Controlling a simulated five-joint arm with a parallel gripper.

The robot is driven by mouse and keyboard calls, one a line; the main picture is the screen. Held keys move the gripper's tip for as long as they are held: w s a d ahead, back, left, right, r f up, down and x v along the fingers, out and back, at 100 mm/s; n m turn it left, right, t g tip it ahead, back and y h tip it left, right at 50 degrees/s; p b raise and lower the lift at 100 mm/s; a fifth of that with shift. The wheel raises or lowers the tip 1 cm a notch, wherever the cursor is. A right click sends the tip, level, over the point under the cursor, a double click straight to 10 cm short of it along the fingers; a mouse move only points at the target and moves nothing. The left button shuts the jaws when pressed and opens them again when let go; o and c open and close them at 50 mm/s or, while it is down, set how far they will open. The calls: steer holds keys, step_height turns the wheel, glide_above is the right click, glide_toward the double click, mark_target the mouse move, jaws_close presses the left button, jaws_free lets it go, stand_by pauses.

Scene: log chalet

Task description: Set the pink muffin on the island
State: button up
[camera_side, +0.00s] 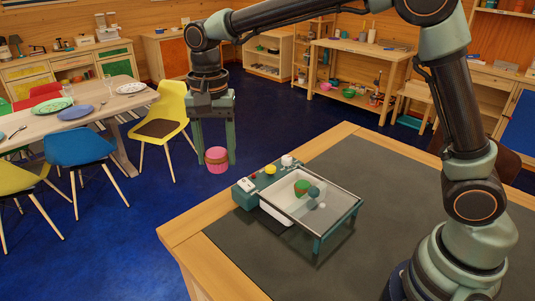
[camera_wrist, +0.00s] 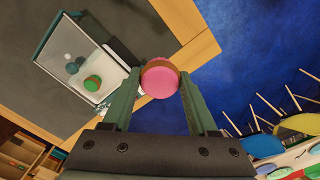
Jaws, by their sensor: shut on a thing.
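The pink muffin (camera_side: 217,160) is held between the two long green fingers of my gripper (camera_side: 215,152). In the wrist view the muffin (camera_wrist: 160,80) sits at the fingertips, pink with a brownish band. My gripper (camera_wrist: 160,74) is shut on it. The island (camera_side: 188,239) appears to be the wood-edged counter with a dark grey top at front right. In the side view the muffin appears left of and beyond the island's edge, against the blue floor. In the wrist view the island (camera_wrist: 60,110) is to the upper left.
A teal-framed tray-like box (camera_side: 338,201) stands on the island, with a green-and-brown item (camera_side: 302,187) and small balls inside. The grey top in front of it is bare. A dining table (camera_side: 100,98) with plates and coloured chairs stands at left.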

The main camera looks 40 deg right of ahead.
step_height(320, 180, down, 20)
steer(key=shift+a+r, duration=0.1)
steer(key=shift+r, duration=0.05)
stand_by(0.3)
steer(key=o, duration=1.4)
steer(key=shift+c, duration=0.2)
step_height(320, 180, up, 11)
steer(key=s+d+r+n+t, duration=0.2)
steer(key=s+d+r+n, duration=0.25)
steer(key=d+r, duration=0.45)
steer(key=s+d+r+n+t, duration=0.3)
steer(key=s+d, duration=0.4)
steer(key=s, duration=0.3)
steer(key=shift+r+n+t, duration=0.3)
steer(key=shift+n, duration=0.45)
